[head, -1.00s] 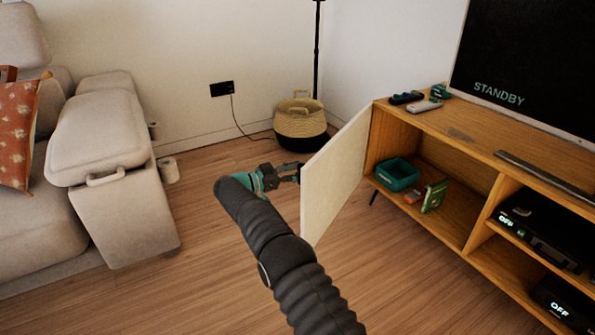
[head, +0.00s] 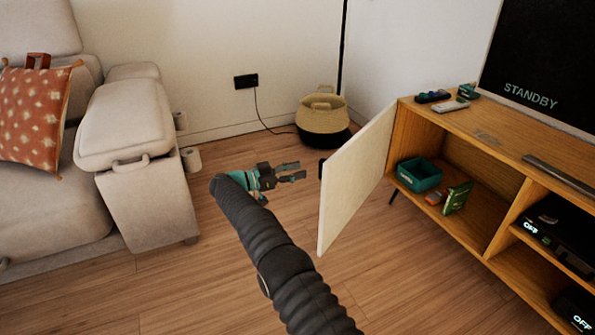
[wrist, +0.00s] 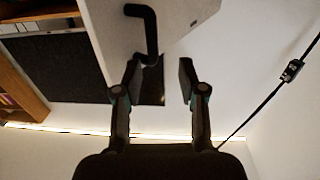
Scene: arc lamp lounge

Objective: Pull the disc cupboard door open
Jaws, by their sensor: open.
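The disc cupboard door (head: 355,180) is a pale panel. It stands swung wide open from the left end of the wooden TV unit (head: 488,137). Its dark handle (head: 321,169) shows at the door's left side, and the handle also hangs near the top of the wrist view (wrist: 151,32). My gripper (head: 300,171) is open and empty, just left of the handle, with a small gap between them. In the wrist view my fingers (wrist: 160,75) are spread, and the handle lies beyond the left fingertip, not between the fingers.
Inside the open compartment are a teal bin (head: 419,174), a green case (head: 457,197) and a small orange item (head: 434,198). A basket (head: 324,115) stands by the wall behind the door. A sofa (head: 140,150) is at left. The wooden floor between is clear.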

